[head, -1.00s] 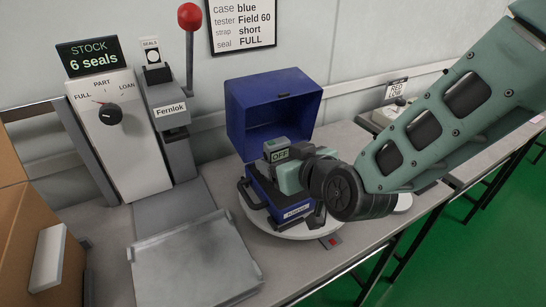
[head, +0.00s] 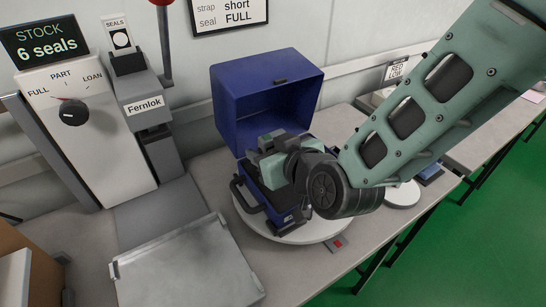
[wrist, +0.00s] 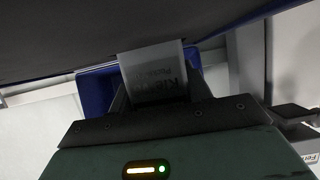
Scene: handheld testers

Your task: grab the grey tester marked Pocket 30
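A grey tester (wrist: 155,82) shows in the wrist view between my dark fingers. Its upside-down lettering is dim and only partly readable, with what looks like "Pocket". In the head view my gripper (head: 270,166) reaches from the right into the open blue case (head: 262,105) and hides most of what stands there. The fingers lie on either side of the tester. I cannot tell whether they press on it.
The case stands on a round white turntable (head: 300,236) with a red button (head: 338,243) in front. Its raised lid is behind my gripper. A metal tray (head: 185,265) lies left. The Fernlok press (head: 146,106) and the seal dial box (head: 88,125) stand behind the tray.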

